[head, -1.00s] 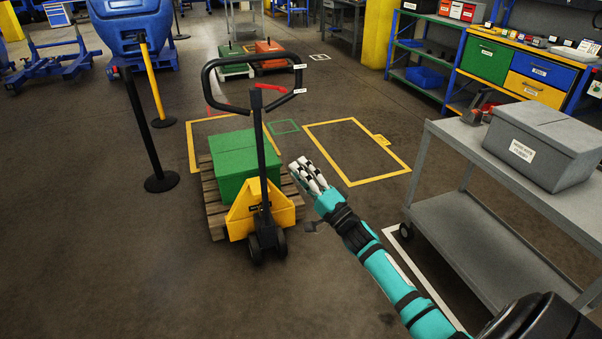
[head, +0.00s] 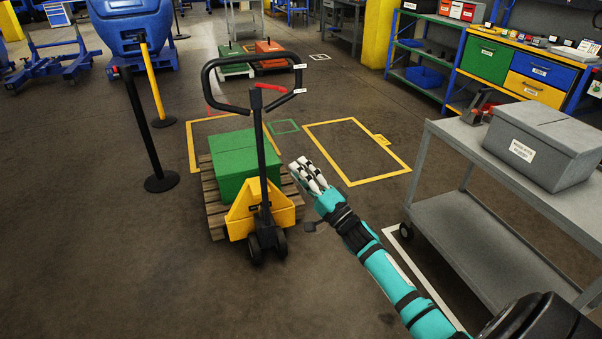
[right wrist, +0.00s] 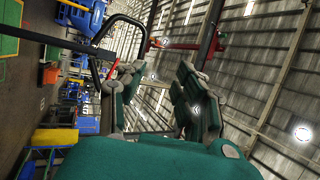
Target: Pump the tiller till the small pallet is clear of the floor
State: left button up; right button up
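The yellow pallet truck (head: 243,215) stands left of centre in the head view. Its black tiller (head: 262,165) stands nearly upright, with a loop handle (head: 212,84) and red lever (head: 270,87) at the top. The small wooden pallet (head: 213,203) lies around the truck's forks and bears a green box (head: 232,158). I cannot tell whether it touches the floor. My right gripper (head: 308,176) is to the right of the tiller, below the handle, apart from it in the picture. In the right wrist view its fingers (right wrist: 160,92) are spread and empty. My left gripper is not in view.
A grey cart (head: 455,225) with a grey box (head: 540,145) stands at the right. A black barrier post (head: 148,135) stands at the left. Yellow floor outlines (head: 357,150) lie behind the truck. The floor in front of it is clear.

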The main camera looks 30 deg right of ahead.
jog(key=shift+o, duration=1.2)
jog(key=v, duration=1.2)
jog(key=shift+f, duration=0.1)
